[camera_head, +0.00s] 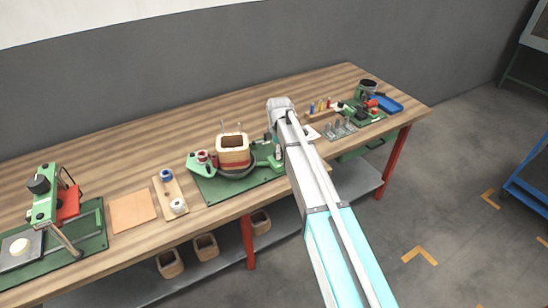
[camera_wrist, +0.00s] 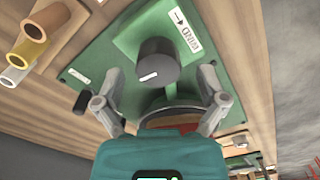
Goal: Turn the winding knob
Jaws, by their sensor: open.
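In the wrist view, a dark round knob (camera_wrist: 157,60) with a white pointer mark sits on a green block (camera_wrist: 125,38). A white label (camera_wrist: 186,31) with an arrow and upside-down lettering is beside it. My gripper (camera_wrist: 160,73) is open, with one finger on each side of the knob in the picture. I see no contact, and the height gap cannot be told. In the head view, a green winding machine (camera_head: 205,187) carries a wooden-coloured coil former (camera_head: 233,156). My arm (camera_head: 310,165) reaches over its right end and hides part of it; the knob cannot be made out there.
Coloured tubes (camera_wrist: 34,31) lie at the upper left of the wrist view. The workbench (camera_head: 100,160) also holds a green press (camera_head: 45,200) at left, a spool board (camera_head: 171,193), and a blue tray (camera_head: 386,104) at right. The bench's back middle is clear.

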